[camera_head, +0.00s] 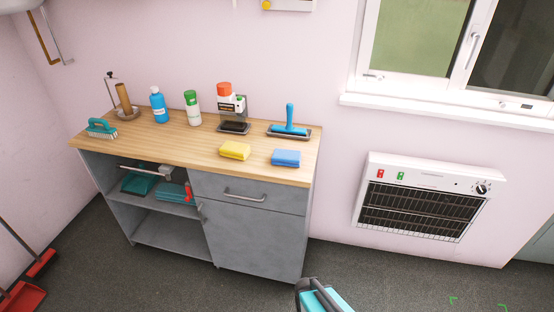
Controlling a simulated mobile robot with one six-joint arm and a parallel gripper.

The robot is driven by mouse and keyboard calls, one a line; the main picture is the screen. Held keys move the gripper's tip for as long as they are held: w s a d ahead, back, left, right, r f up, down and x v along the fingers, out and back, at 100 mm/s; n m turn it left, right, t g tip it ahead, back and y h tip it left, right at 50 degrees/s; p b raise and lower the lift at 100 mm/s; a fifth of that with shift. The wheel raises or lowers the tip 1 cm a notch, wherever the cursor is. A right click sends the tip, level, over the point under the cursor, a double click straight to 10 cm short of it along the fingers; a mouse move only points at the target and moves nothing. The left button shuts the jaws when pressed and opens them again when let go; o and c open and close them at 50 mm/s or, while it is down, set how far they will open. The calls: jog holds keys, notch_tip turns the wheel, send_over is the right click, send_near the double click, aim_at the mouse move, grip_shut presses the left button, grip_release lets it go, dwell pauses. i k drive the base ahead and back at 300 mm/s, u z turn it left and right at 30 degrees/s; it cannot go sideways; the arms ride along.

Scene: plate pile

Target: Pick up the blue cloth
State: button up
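The blue cloth (286,157) lies folded into a small thick pad on the wooden countertop (200,150), close to its front right edge. A yellow cloth (235,150) of similar shape lies to its left, with a bare gap between them. Nothing covers the blue cloth.
Behind the blue cloth, a blue-handled tool (290,122) stands upright on a dark tray. Bottles (193,108), a brush (101,128) and a roll holder stand further left. A heater (425,197) hangs on the wall at right.

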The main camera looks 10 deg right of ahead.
aim_at(280, 157)
jog(key=u, duration=0.25)
jog(key=k, duration=0.85)
jog(key=u, duration=0.55)
jog(key=k, duration=0.5)
jog(key=u, duration=0.5)
jog(key=i, duration=2.5)
jog(key=z, duration=0.35)
